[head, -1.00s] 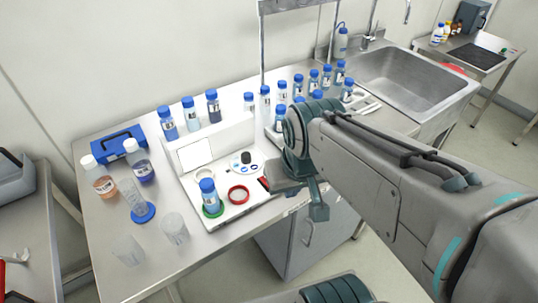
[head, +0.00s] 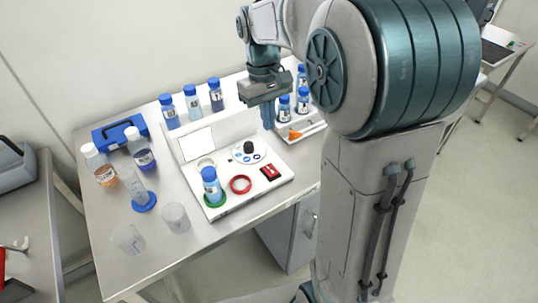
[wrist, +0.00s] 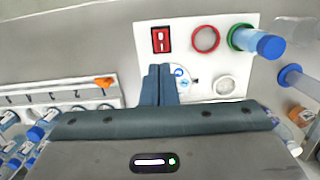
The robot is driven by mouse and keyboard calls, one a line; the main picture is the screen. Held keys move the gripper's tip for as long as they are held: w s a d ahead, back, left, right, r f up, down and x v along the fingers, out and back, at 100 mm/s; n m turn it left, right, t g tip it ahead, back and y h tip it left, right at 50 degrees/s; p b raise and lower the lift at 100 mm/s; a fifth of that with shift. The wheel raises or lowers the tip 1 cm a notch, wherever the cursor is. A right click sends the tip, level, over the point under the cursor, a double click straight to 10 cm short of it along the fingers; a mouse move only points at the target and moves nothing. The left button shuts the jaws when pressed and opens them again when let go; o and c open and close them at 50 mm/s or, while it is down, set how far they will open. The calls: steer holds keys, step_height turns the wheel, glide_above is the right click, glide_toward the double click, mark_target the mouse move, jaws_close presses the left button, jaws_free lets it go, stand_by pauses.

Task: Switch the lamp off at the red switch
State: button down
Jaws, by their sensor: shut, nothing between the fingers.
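The red switch (head: 270,171) is a red rocker in a dark frame at the right end of the white panel base (head: 232,207). It also shows in the wrist view (wrist: 161,39), where its on or off position is hard to tell. My gripper (head: 268,122) is shut and empty, pointing down above and behind the switch, apart from it. In the wrist view its fingertips (wrist: 159,68) lie just below the switch in the picture. A pale square plate (head: 196,144) stands on the panel's back; I cannot tell whether it is the lamp.
A black knob (head: 249,147), a red ring (head: 240,184) and a blue-capped bottle (head: 211,186) on a green ring share the panel. A white rack (head: 300,131) with bottles and an orange piece lies right. Beakers (head: 175,217) stand front left.

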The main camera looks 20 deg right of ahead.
mark_target(273, 171)
steer(key=shift+w, duration=0.2)
steer(key=f, duration=0.4)
steer(key=s+f, duration=0.1)
steer(key=f, duration=0.4)
steer(key=s+f+p, duration=0.1)
steer(key=f, duration=0.4)
steer(key=shift+d, duration=0.35)
